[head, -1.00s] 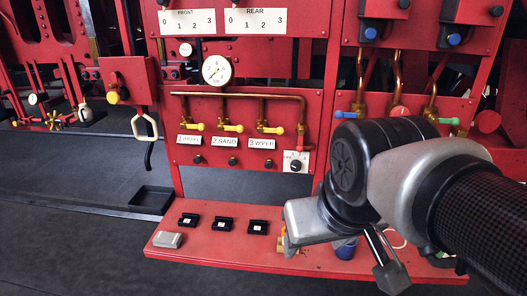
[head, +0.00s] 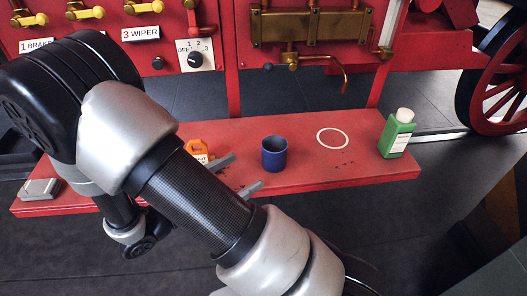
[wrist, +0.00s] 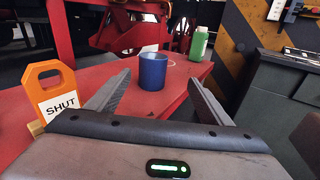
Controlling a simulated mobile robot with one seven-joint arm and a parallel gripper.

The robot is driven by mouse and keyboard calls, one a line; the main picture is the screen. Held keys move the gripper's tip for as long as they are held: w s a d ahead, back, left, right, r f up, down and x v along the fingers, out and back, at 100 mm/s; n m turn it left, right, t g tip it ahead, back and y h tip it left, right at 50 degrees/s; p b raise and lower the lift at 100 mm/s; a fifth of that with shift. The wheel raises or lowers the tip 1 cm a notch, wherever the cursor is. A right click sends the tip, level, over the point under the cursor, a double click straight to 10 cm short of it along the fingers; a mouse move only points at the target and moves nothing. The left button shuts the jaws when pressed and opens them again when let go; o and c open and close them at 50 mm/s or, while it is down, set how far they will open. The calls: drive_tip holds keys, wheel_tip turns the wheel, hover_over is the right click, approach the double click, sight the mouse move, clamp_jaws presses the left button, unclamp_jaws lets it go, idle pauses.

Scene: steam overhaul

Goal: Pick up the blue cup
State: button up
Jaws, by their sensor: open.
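The blue cup (head: 274,154) stands upright on the red bench (head: 335,179), right of my gripper (head: 240,175) in the head view. In the wrist view the blue cup (wrist: 153,71) is ahead, between the lines of my two fingers and a little beyond their tips. My gripper (wrist: 157,90) is open and empty, with its fingers spread apart. My own arm hides part of the bench in the head view.
An orange tag reading SHUT (wrist: 54,98) stands close to the left finger; it also shows in the head view (head: 199,151). A green bottle (head: 396,135) stands at the bench's right end. A white ring mark (head: 333,138) lies on clear bench between cup and bottle.

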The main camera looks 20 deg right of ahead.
drive_tip(key=shift+w+f+n+t, duration=0.4)
drive_tip(key=shift+f+n+t, duration=0.1)
drive_tip(key=shift+f, duration=0.15)
drive_tip(key=b, duration=0.2)
approach(283, 145)
drive_tip(key=x, duration=0.9)
drive_tip(key=shift+f+b, duration=0.2)
drive_tip(key=shift+b, duration=0.15)
drive_tip(key=shift+w+d, duration=0.3)
drive_tip(key=shift+d, duration=0.2)
drive_tip(key=shift+r, duration=0.1)
drive_tip(key=c, duration=1.2)
